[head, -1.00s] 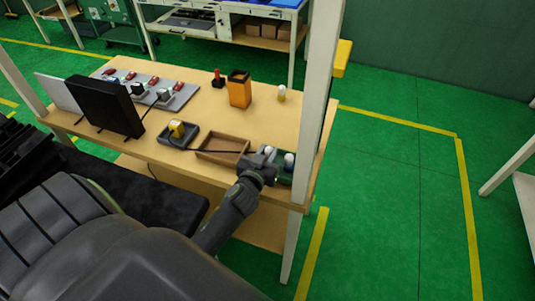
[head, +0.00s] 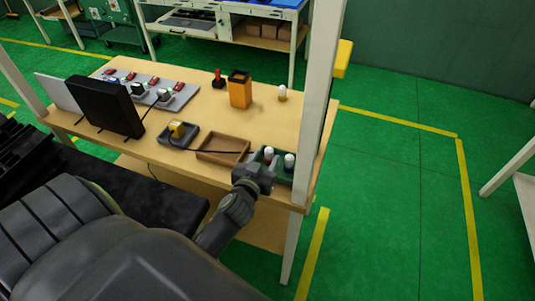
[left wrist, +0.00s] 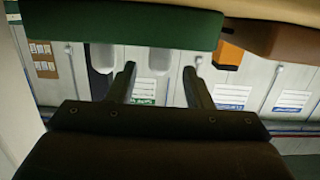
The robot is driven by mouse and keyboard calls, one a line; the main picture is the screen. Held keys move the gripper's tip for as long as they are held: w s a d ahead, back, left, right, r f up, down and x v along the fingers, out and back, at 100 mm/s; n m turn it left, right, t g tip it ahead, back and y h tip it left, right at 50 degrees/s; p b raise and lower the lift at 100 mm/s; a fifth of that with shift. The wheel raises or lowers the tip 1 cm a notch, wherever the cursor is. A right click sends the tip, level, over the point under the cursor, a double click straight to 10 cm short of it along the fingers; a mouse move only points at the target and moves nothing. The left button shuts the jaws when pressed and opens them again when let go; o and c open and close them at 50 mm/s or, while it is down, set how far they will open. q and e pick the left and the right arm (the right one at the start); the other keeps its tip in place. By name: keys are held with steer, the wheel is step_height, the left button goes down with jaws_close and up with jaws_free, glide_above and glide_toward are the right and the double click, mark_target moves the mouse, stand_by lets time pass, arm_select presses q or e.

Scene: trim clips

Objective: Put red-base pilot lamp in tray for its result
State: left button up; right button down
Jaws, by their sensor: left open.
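A green tray (head: 284,176) sits at the front right of the table and holds two white-topped lamps. The left one (head: 268,153) seems to have a reddish base; the right one (head: 289,160) has a darker, bluish base. A third white lamp (head: 282,93) with a yellowish base stands alone at the back right. My left gripper (head: 262,164) is open at the green tray's front edge, beside the left lamp. In the left wrist view, the open fingers (left wrist: 160,82) have nothing between them, and the green tray (left wrist: 120,30) is above them. My right gripper is not in view.
A brown wooden tray (head: 222,158) sits left of the green one. Further left are a dark tray (head: 190,141) with a yellow item, a black screen (head: 105,105) and a grey switch panel (head: 178,100). An orange container (head: 240,90) stands behind. A white post (head: 318,100) rises at the right.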

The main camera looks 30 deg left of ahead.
arm_select(q)
steer(key=v, duration=0.9)
stand_by(0.3)
